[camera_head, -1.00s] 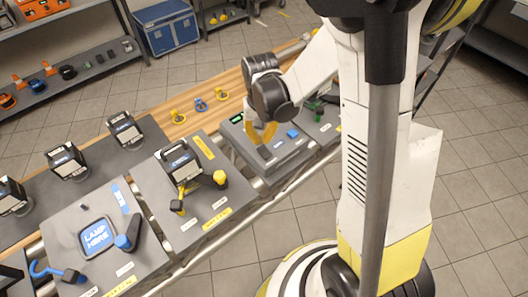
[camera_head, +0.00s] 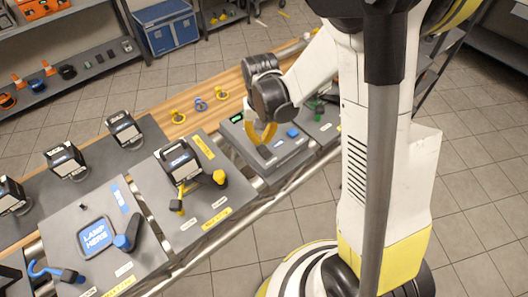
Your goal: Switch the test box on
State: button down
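The test box is most likely the grey box (camera_head: 284,157) with a small green display (camera_head: 237,118) and a blue part (camera_head: 292,132) on its top, right of the middle of the bench. My gripper (camera_head: 262,141) hangs over this box, left of the blue part, with its yellow fingers pointing down. The fingertips look drawn together, with nothing seen between them. Whether they touch the box top is not clear. Any switch under the fingers is hidden by them.
A grey board with a black-framed lamp (camera_head: 180,163) and yellow parts lies left of the box. A "LAMP HERE" board (camera_head: 70,215) is further left. Yellow and blue rings (camera_head: 200,104) lie on the wood strip behind. A green part (camera_head: 317,114) stands at right.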

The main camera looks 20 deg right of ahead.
aim_at(261, 147)
jog(key=shift+f+b, duration=1.6)
jog(key=shift+f, duration=0.15)
dwell(0.5)
jog(key=shift+r, duration=0.1)
jog(key=shift+r+p, duration=2.4)
jog(key=shift+r, duration=1.05)
jog(key=shift+s+r+b, duration=0.1)
jog(key=shift+r+b, duration=0.1)
jog(key=shift+b, duration=0.15)
jog(key=s+r+n+t+b, duration=0.1)
jog(key=s+r+t+b, duration=0.1)
jog(key=s+b, duration=0.4)
jog(key=s+r+n+t+b, duration=0.1)
jog(key=s+r+t+b, duration=0.1)
jog(key=s+t+b, duration=0.3)
jog(key=shift+s+r+b, duration=0.2)
jog(key=shift+s+b, duration=0.15)
jog(key=shift+s, duration=0.4)
